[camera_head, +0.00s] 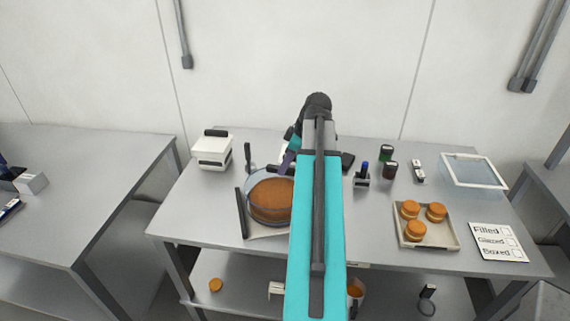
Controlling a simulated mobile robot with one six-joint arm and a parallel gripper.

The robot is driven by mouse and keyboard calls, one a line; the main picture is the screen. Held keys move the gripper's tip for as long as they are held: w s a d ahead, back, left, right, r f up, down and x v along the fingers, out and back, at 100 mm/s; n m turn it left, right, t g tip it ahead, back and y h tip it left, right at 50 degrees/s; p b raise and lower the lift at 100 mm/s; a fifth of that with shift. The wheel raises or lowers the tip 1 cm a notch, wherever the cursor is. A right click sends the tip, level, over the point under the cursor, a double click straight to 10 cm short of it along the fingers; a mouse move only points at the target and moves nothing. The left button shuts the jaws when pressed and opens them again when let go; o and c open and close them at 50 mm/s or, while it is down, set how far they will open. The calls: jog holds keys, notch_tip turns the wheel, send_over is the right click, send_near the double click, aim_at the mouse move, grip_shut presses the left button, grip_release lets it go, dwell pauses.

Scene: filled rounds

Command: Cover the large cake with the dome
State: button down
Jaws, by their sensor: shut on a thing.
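The large cake (271,205) is a round brown cake on a pale board (262,234) at the left-middle of the table. A clear dome (252,184) with a bluish outline shows around and over the cake. I cannot tell whether its rim rests on the board or hangs just above it. My gripper (281,168) is at the top of the dome and is shut on it. My teal arm hides the right side of the dome, the cake and part of the grip.
A white box (212,152) is at the back left. To the right are small jars (389,169), a tray (429,242) with three small cakes, a sign (497,242) and a clear-lidded box (474,172).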

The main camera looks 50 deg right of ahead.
jog(key=shift+f+b, duration=0.4)
jog(key=shift+f, duration=0.75)
dwell(0.9)
jog(key=c, duration=1.1)
grip_release()
jog(key=shift+r, duration=0.1)
jog(key=shift+r+p, duration=2)
jog(key=shift+r, duration=1.4)
jog(key=shift+s, duration=0.15)
